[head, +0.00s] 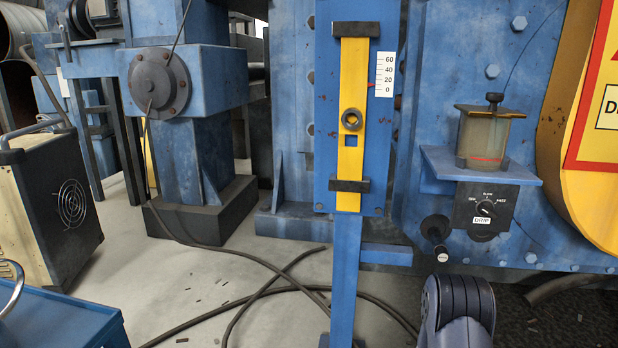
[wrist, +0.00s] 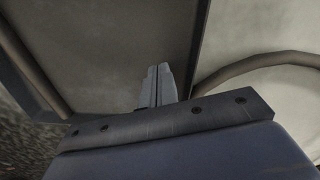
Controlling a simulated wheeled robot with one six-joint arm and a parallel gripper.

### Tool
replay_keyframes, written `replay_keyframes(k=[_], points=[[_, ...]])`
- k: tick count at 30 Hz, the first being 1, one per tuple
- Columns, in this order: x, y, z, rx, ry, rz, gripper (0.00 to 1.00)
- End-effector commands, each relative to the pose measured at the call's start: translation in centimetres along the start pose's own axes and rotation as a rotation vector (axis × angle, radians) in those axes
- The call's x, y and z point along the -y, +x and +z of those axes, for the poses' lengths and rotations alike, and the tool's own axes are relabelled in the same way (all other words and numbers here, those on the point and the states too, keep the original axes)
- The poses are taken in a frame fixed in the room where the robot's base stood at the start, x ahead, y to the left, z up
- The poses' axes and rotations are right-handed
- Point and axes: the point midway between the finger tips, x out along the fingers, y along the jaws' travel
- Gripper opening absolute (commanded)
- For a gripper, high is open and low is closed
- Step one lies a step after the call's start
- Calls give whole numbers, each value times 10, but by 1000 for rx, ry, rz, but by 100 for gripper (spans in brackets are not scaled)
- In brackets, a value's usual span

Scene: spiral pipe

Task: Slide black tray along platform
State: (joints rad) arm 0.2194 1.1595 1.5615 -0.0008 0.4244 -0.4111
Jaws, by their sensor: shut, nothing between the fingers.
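My gripper (wrist: 157,74) shows in the wrist view with its two grey fingers together and nothing between them. Behind the fingers is a large flat dark grey-brown surface (wrist: 105,50); I cannot tell whether it is the black tray, the platform or something else. I cannot tell whether the fingers touch it. In the head view I cannot pick out a black tray or a platform for it with certainty. The gripper is not seen there; only part of my arm shows at the bottom right.
A blue post carries a yellow slide (head: 350,100) beside a scale (head: 385,74). Right of it are a drip reservoir (head: 484,140) and dial panel (head: 485,206). A cable (head: 270,292) crosses the floor. A wheeled box (head: 50,205) and blue cart (head: 60,318) stand left.

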Motion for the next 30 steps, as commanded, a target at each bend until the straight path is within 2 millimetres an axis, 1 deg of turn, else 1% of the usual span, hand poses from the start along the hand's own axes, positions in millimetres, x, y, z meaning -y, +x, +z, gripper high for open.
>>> replay_keyframes(k=[1, 3, 20, 30], points=[[0, -6, 0, -1, 0, 0, 0], [0, -10, -1, -2, 0, 1, 0], [0, -44, -1, -4, 0, 1, 0], [0, -46, -1, -3, 0, 1, 0]])
